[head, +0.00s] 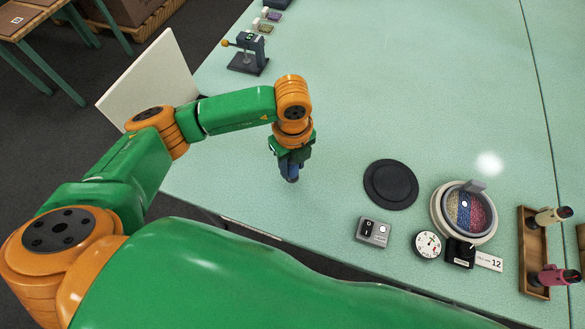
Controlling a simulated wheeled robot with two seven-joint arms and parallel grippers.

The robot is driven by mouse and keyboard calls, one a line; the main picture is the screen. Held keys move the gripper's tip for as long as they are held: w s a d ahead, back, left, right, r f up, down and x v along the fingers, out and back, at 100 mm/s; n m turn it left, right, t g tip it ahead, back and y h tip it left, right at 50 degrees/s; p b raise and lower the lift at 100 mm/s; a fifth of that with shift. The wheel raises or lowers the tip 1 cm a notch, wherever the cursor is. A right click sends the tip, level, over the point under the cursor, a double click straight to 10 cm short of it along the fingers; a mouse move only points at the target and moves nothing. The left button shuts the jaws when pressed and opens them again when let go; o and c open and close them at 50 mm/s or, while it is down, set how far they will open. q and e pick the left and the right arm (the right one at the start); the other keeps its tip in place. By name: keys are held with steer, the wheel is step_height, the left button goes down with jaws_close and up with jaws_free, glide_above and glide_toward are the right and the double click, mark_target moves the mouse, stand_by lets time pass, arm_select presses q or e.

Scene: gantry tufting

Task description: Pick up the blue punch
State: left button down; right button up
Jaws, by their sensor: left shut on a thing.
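My left gripper (291,158) is over the green table (330,115), left of the black round disc. It points down and is shut on the blue punch (290,169). Only a small blue part and a dark lower end of the punch show below the gripper; the rest is hidden by the jaws and wrist. I cannot tell whether its lower end touches the table. My right gripper is not in view.
A wooden rack (530,255) at the right holds a cream punch (552,216) and a pink punch (558,275). A black disc (390,185), switch box (373,232), dial (427,244) and round bowl (440,218) stand nearby. A small press (247,52) stands at the back left.

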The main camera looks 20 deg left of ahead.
arm_select(q)
steer(key=s+d+r+b, duration=0.1)
steer(key=s+r+b, duration=0.1)
steer(key=s+r, duration=0.7)
steer(key=s, duration=0.5)
steer(key=shift+d+r+b, duration=0.2)
steer(key=shift+r+b, duration=0.15)
